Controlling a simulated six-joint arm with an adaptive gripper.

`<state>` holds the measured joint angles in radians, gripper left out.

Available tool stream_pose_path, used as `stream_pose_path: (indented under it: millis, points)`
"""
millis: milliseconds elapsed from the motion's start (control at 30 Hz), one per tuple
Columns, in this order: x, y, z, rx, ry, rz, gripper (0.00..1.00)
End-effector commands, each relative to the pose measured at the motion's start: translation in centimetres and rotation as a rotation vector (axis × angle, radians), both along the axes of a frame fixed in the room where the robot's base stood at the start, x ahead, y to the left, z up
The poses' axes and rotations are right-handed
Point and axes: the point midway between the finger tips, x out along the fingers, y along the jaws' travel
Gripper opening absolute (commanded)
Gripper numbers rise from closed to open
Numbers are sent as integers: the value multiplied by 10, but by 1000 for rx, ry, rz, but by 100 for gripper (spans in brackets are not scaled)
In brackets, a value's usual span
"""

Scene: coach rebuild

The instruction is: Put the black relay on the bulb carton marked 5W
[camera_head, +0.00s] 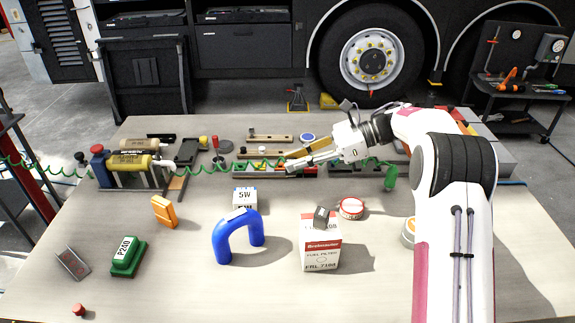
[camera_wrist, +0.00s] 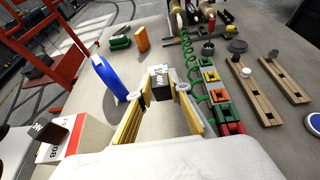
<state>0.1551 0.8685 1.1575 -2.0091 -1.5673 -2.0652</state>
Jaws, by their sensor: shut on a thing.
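My gripper (camera_head: 287,166) is above the far middle of the table, behind and to the right of the bulb carton marked 5W (camera_head: 244,197). In the wrist view its two yellow fingers (camera_wrist: 161,91) are shut on a small black block, which I take for the black relay (camera_wrist: 161,94). In the head view the held block is hard to make out. The carton is white, stands upright, and its 5W label (camera_wrist: 160,70) shows beyond the fingertips in the wrist view. The blue bent pipe partly hides its lower front in the head view.
The blue pipe (camera_head: 222,240) stands close in front of the carton. A fuel filter box (camera_head: 320,250) with a dark block (camera_head: 321,214) on top is to the right. A green P240 block (camera_head: 127,257) and an orange block (camera_head: 164,211) are left. Trays and a green coiled hose lie behind.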

Motion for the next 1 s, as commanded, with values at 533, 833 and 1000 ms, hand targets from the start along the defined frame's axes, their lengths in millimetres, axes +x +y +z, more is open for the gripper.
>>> stream_pose_path:
  millis: [533,833,1000]
  points:
    - [-30,95,45,6,-37,63,1]
    - [-24,120,49,3,-9,-38,1]
    - [-21,119,48,0,-4,-56,1]
